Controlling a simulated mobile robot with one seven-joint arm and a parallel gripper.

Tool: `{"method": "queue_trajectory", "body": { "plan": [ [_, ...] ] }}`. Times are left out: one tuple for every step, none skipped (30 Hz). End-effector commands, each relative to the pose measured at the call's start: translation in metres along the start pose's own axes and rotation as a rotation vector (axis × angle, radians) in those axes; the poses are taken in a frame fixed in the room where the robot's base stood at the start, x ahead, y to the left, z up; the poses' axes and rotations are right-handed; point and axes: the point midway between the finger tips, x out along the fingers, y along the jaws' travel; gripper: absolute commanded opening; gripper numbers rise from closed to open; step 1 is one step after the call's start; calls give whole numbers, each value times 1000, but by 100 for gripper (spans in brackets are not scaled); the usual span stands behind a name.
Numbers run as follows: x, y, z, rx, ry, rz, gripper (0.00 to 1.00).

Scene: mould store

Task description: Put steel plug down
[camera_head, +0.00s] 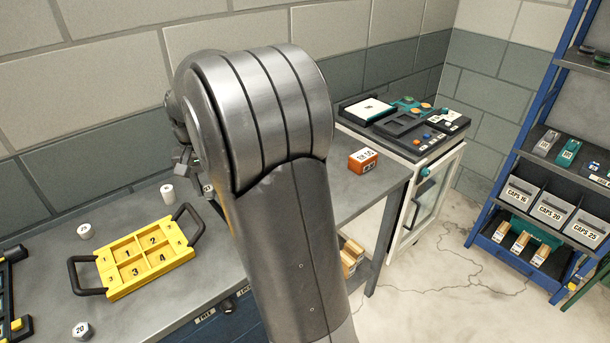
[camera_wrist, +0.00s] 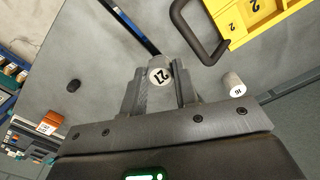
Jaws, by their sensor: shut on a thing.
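In the wrist view my gripper (camera_wrist: 160,88) is shut on a grey steel plug (camera_wrist: 160,75) with a white end face that seems to read 21. The plug is between the two fingers over the grey bench; I cannot tell whether it touches the top. The grey bench top (camera_head: 55,255) carries a yellow tray (camera_head: 122,293) with numbered compartments 1 to 4 and black handles. The tray's corner (camera_wrist: 238,42) shows at the wrist view's upper right.
A pale plug marked 16 (camera_wrist: 233,85) stands right of my gripper; it also shows behind the tray (camera_head: 167,193). Plugs 25 (camera_head: 84,231) and 20 (camera_head: 81,330) stand around the tray. A small black cylinder (camera_wrist: 74,86) and an orange box (camera_head: 363,160) are on the bench.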

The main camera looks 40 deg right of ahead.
Motion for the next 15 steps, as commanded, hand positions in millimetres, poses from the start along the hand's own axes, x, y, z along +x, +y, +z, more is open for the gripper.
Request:
{"method": "queue_trajectory", "body": {
  "plan": [
    [4, 15, -22, 17, -1, 1, 3],
    [5, 24, -33, 20, -1, 1, 3],
    [7, 35, -48, 26, -2, 1, 3],
    [9, 45, -59, 32, -2, 0, 3],
    [11, 55, -70, 35, -2, 0, 3],
    [14, 68, -83, 41, -2, 0, 3],
    [17, 78, -93, 45, -3, -1, 3],
    [19, 89, -102, 49, -3, -1, 3],
    [22, 103, -114, 54, -3, -2, 3],
    [25, 113, -121, 57, -3, -2, 3],
    [27, 123, -128, 61, -3, -3, 3],
    [30, 136, -137, 64, -3, -3, 3],
    [32, 144, -142, 66, -4, -4, 3],
    [34, 152, -147, 69, -2, -4, 3],
    [37, 161, -152, 70, -3, -5, 3]
  ]
}}
